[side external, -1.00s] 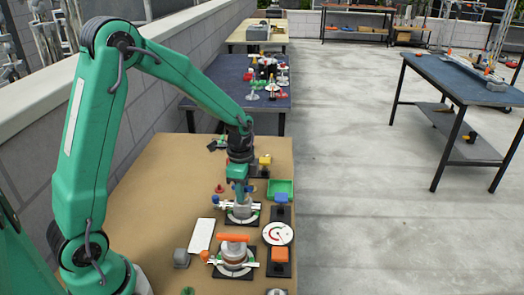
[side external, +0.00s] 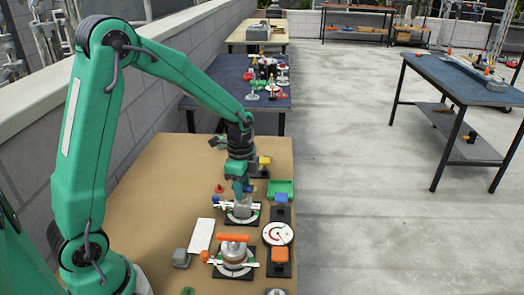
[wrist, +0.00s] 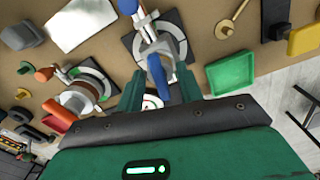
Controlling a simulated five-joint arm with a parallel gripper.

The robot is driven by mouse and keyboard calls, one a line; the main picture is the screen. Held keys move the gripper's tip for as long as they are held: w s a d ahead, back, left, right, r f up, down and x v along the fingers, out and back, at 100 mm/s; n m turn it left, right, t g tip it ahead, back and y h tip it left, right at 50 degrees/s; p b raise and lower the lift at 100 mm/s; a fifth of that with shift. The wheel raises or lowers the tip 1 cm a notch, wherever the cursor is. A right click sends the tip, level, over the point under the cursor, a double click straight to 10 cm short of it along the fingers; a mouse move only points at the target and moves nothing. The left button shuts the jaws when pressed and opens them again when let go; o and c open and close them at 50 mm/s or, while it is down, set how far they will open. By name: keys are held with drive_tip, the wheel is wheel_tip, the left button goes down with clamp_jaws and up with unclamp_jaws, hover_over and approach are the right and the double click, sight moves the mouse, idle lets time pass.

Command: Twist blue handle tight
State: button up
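The blue handle (wrist: 158,72) is a bar across a round fitting on a black square base. My gripper (wrist: 160,84) has one green finger on each side of the near part of the handle. Small gaps show between handle and fingers, so it looks open around it. A white dial with a red mark (wrist: 151,102) partly shows between the fingers.
An orange-handled fitting (side external: 234,252) stands nearer the side camera. A green tray (wrist: 231,73) lies right of my gripper in the wrist view. A round white dial (side external: 278,233), a blue block (side external: 281,198) and a white plate (side external: 201,236) are close by.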

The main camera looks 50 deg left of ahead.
drive_tip(key=shift+r, duration=3.25)
drive_tip(key=shift+s+d+r, duration=0.15)
drive_tip(key=shift+s+r, duration=0.15)
drive_tip(key=shift+r, duration=0.2)
drive_tip(key=s+d+r+n+t, duration=0.2)
drive_tip(key=s+r+n, duration=0.3)
drive_tip(key=s, duration=0.3)
drive_tip(key=s+d+r+n+t, duration=0.2)
drive_tip(key=s+n, duration=0.4)
drive_tip(key=s, duration=0.3)
wheel_tip(320, 180, up, 3)
drive_tip(key=shift+d+f+n+t, duration=0.15)
drive_tip(key=shift+n+t, duration=0.15)
drive_tip(key=shift+t, duration=0.5)
